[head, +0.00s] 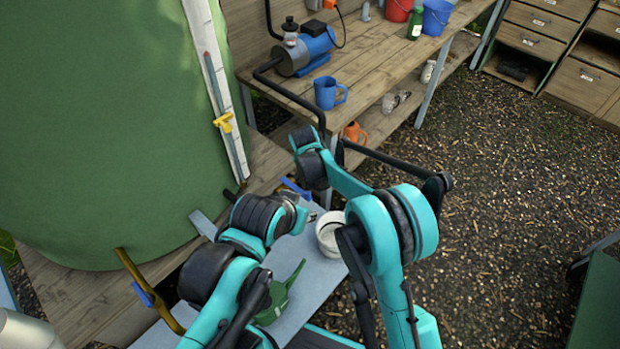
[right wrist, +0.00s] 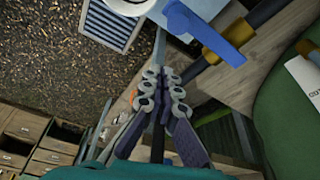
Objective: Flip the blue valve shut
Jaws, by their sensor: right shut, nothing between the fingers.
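In the head view a blue lever (head: 296,187) shows just past my arms, partly hidden by them. In the right wrist view a blue valve lever (right wrist: 225,40) sits by a dark pipe with brass-coloured fittings (right wrist: 210,55). Its exact angle to the pipe is hard to tell. My right gripper (right wrist: 160,75) is shut and empty, its fingertips below and left of the lever, apart from it in the picture. In the head view my arm links hide the right gripper. My left arm reaches in from the bottom, but I cannot make out its fingers.
A big green tank (head: 100,130) fills the left, with a brass pipe and another blue handle (head: 143,293) at its base. A wooden workbench (head: 385,55) carries a blue mug (head: 327,93).

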